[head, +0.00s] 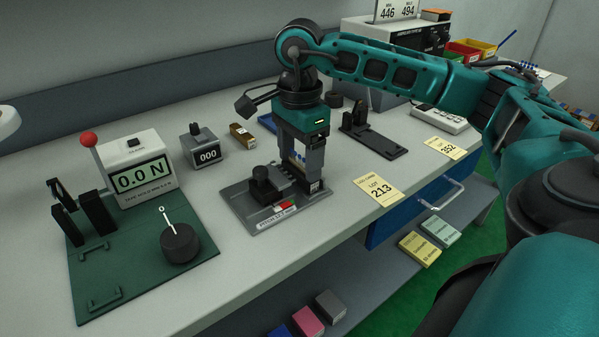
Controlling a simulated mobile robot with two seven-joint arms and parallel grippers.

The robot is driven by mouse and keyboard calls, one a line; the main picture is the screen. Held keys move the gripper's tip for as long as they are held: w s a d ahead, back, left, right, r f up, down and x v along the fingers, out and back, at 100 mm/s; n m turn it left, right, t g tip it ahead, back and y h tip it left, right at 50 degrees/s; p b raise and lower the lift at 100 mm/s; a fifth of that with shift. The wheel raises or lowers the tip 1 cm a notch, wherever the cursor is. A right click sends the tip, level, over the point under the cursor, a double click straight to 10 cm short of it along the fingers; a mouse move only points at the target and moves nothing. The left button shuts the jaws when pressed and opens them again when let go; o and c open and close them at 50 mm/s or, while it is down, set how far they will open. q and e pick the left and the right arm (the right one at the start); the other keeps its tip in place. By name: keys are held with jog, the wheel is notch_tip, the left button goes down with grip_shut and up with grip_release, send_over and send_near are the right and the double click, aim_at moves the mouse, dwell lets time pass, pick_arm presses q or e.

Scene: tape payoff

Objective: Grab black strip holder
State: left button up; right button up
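My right gripper (300,178) points down over a grey plate (250,212) on the bench. Its fingertips are at a low black block (280,182) on that plate, beside a black knob (264,184). A spaced pair of grey fingers shows, with a light and blue patch between them. Whether they are clamped on the black block cannot be told, as the contact is hidden. Another black piece, a flat strip with an upright end (376,143), lies on the bench right of the gripper. I cannot tell which black piece is the strip holder. My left gripper is not in view.
A force gauge (139,178) reading 0.0 N stands on a green base (140,285) with a black round weight (179,243). A counter (206,154) reads 000. Yellow lot cards, 213 (378,190) and 352 (440,147), lie near the bench's front edge.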

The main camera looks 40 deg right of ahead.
jog(key=c, duration=0.7)
jog(key=shift+r, duration=0.2)
